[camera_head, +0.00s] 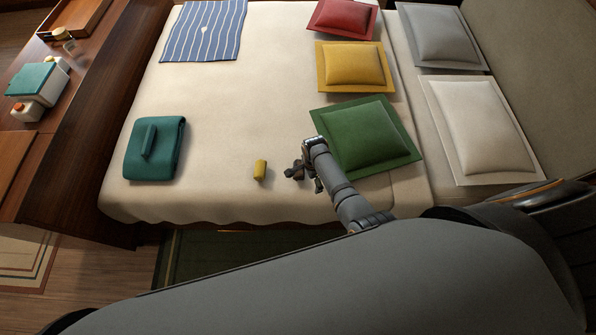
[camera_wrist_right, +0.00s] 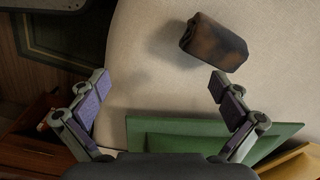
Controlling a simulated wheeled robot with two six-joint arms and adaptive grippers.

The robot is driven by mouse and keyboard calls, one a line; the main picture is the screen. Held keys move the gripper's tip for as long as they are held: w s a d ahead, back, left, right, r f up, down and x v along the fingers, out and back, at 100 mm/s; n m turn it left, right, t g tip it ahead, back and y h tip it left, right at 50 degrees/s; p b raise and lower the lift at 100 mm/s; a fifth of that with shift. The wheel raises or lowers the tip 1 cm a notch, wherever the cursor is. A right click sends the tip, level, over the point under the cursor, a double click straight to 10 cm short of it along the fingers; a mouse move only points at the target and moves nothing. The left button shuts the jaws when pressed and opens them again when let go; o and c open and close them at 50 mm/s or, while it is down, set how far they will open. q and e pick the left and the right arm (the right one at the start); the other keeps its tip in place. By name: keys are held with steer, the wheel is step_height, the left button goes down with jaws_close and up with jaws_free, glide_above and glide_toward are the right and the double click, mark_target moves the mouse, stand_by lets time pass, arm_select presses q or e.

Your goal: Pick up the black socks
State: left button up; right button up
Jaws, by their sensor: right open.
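My right gripper (camera_head: 307,176) is low over the near part of the bed, beside the green pillow. In the right wrist view its fingers (camera_wrist_right: 160,88) are wide apart with only bed cover between them. A small rolled bundle (camera_wrist_right: 213,42) lies on the bed beyond the right-hand fingertip, apart from it; it looks dark brown to black there. In the head view a small yellow bundle (camera_head: 260,170) lies just left of the gripper. It appears to be the same thing, its shaded side dark. I cannot clearly make out black socks. My left gripper is out of view.
The green pillow (camera_head: 365,140) is right of the gripper, with yellow (camera_head: 352,66) and red (camera_head: 343,18) pillows beyond. A folded teal cloth (camera_head: 172,163) and a striped cloth (camera_head: 190,40) lie on the bed (camera_head: 240,95). Its middle is clear. A wooden counter (camera_head: 75,95) stands left.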

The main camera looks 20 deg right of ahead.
mark_target(300, 164)
steer(key=w+a+r+m, duration=0.1)
steer(key=w+r, duration=0.1)
steer(key=w+a+r+m+b, duration=0.1)
steer(key=w+r+m, duration=0.1)
steer(key=w+a+r+m, duration=0.1)
steer(key=w+r, duration=0.1)
steer(key=shift+r+m+b, duration=0.15)
steer(key=shift+m+b, duration=0.15)
steer(key=shift+r, duration=0.25)
steer(key=shift+s+d+f+b, duration=0.1)
steer(key=shift+d+f+b, duration=0.05)
steer(key=shift+f+b, duration=0.2)
step_height(300, 164, down, 5)
steer(key=b, duration=0.5)
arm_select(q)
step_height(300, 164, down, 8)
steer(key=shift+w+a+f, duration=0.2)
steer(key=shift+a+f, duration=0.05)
arm_select(e)
steer(key=shift+r, duration=0.15)
